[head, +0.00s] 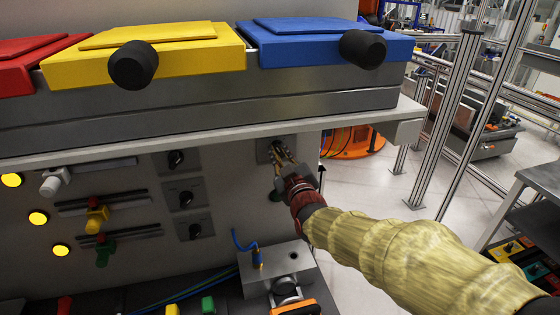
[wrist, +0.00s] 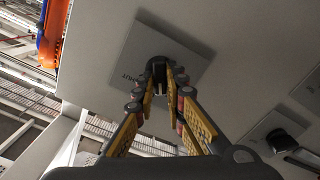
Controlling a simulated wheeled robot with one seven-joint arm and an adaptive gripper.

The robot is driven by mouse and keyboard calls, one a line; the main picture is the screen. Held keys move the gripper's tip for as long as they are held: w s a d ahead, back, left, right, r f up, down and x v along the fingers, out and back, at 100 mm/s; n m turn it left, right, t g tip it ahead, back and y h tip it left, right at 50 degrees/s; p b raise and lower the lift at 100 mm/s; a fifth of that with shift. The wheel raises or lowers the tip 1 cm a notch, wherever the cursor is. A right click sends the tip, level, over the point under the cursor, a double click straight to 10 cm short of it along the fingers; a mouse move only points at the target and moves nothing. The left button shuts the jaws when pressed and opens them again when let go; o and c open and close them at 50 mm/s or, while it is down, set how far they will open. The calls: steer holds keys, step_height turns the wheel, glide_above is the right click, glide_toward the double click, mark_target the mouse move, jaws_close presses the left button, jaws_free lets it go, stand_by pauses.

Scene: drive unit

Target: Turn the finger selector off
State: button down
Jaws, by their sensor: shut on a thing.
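The finger selector is a dark knob (wrist: 157,66) on a square grey plate (wrist: 140,48). In the head view, its plate (head: 264,147) is on the panel's upper right, under the ledge. My gripper (head: 280,153) reaches it from the lower right and mostly hides the knob. In the wrist view, my gripper's fingers (wrist: 161,80) are shut on the knob, one on each side. The knob's exact turn angle cannot be told, and the lettering on the plate is partly hidden.
Several other black selectors, such as one with a dark knob (head: 186,198), sit left on the panel. A grey ledge (head: 240,131) overhangs my gripper. A metal block (head: 275,268) with a blue hose stands below. Open floor (head: 375,200) lies right of the panel.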

steer(key=m+b, duration=0.3)
steer(key=shift+f+b, duration=0.25)
steer(key=shift+b, duration=0.05)
steer(key=shift+d+r+m+b, duration=0.1)
steer(key=shift+m+b, duration=1.05)
steer(key=shift+m, duration=0.25)
steer(key=c, duration=1.8)
jaws_free()
steer(key=shift+r, duration=0.15)
steer(key=shift+c, duration=0.2)
steer(key=v, duration=1.2)
